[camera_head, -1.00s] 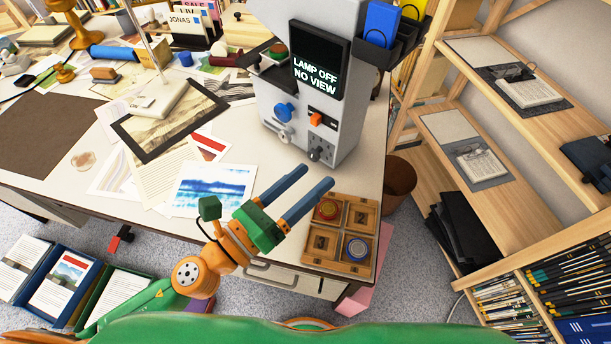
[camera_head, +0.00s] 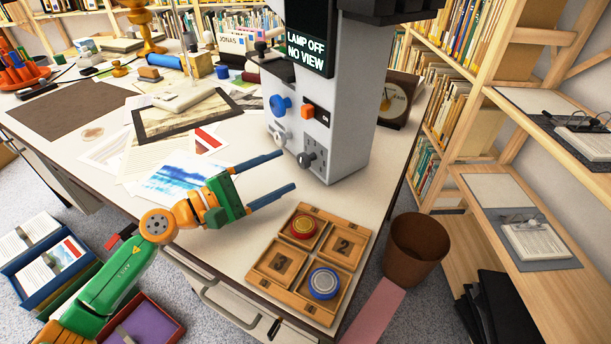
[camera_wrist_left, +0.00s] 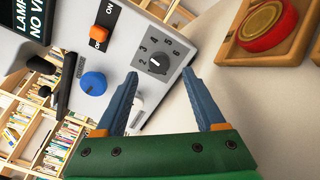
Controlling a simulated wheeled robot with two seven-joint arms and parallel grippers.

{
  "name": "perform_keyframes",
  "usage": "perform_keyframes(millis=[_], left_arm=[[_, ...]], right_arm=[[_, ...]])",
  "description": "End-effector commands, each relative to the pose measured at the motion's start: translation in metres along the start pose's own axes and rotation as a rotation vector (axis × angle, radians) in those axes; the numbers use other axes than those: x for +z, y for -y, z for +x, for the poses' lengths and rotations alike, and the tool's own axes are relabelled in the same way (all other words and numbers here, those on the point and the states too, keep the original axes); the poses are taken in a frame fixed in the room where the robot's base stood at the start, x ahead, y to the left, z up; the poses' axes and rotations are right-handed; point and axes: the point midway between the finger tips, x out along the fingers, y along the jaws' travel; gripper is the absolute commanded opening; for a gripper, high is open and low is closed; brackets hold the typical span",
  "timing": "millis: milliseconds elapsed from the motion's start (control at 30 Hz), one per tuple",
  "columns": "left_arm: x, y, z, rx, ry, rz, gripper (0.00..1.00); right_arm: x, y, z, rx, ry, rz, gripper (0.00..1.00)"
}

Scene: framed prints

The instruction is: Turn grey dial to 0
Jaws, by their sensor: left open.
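The grey dial (camera_head: 306,157) sits low on the front of a grey machine (camera_head: 345,120). In the left wrist view the dial (camera_wrist_left: 157,63) has a scale with numbers from 2 to 6 visible; I cannot read its setting clearly. My left gripper (camera_head: 287,171) is open and empty, its two blue fingers pointing at the machine's lower front. In the left wrist view its fingertips (camera_wrist_left: 160,73) appear on either side of the dial; the remaining gap is hard to judge. My right gripper is not in view.
A blue knob (camera_head: 278,105), an orange switch (camera_head: 307,111) and a pale knob (camera_head: 279,136) are close to the dial. A wooden tray (camera_head: 262,284) with two round tins lies at the table's front edge. Prints cover the table to the left.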

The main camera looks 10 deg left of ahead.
Motion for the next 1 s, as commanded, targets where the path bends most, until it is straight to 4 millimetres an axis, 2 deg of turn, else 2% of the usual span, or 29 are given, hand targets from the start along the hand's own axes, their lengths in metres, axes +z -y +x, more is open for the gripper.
perform_keyframes(millis=[33, 200, 333, 533, 800, 1000], left_arm=[[0.005, -0.007, 0.011, 0.005, 0.003, -0.003, 0.71], [0.003, -0.004, 0.041, 0.004, 0.003, -0.005, 0.71], [0.002, -0.002, 0.049, 0.001, 0.001, -0.003, 0.71], [0.002, -0.001, 0.049, 0.000, 0.001, -0.004, 0.71], [0.002, -0.001, 0.049, 0.000, 0.001, -0.005, 0.00], [0.002, -0.001, 0.049, 0.000, 0.001, -0.012, 0.00]], right_arm=[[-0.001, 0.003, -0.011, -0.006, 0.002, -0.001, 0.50], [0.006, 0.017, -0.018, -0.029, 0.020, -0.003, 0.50], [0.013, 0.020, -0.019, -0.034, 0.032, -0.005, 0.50], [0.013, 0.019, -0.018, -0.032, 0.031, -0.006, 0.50], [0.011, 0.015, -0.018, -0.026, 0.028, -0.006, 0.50], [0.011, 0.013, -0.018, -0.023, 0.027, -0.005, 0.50]])
